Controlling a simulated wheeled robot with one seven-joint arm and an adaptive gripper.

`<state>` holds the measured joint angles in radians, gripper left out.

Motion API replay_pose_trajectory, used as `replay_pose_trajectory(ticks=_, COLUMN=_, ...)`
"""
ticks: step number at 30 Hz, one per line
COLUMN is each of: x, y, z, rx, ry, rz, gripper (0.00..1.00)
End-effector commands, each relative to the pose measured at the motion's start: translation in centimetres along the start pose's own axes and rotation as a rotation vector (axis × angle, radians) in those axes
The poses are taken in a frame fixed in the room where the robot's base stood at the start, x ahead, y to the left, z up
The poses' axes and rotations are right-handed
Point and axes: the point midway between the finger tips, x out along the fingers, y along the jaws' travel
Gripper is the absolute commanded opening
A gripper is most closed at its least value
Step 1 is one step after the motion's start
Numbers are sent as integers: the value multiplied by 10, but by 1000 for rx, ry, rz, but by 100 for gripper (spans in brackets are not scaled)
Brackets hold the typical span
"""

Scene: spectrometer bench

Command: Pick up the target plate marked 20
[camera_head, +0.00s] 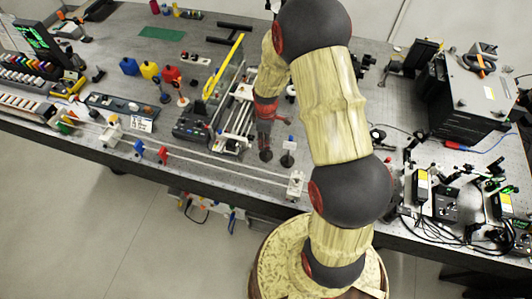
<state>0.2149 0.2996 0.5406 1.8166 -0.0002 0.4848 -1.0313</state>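My arm reaches over the bench, and my gripper (266,125) points down near the front middle, just right of a dark rail-mounted device (193,125). It is small and partly merges with the arm, so I cannot tell whether its fingers are open or shut, or whether it holds anything. No plate with a readable 20 shows. Small upright plates stand along the front rail: a blue one (139,147), a red one (162,154) and a green one (64,126). A pale plate on a stand (290,146) is just right of my gripper.
The grey perforated bench (215,165) has a long pale rail along its front. A yellow bar (223,66) rises beside the rail device. A large dark box (470,95) and cabled instruments crowd the right.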

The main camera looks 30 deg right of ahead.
Motion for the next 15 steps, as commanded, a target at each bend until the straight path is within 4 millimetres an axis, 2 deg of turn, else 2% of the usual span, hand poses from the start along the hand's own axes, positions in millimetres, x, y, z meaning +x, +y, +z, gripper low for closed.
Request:
replay_pose_trajectory(ticks=7, x=1, y=0, z=0, rx=0, ry=0, rz=1, gripper=30)
replay_pose_trajectory(ticks=15, x=1, y=0, z=0, rx=0, ry=0, rz=1, gripper=15)
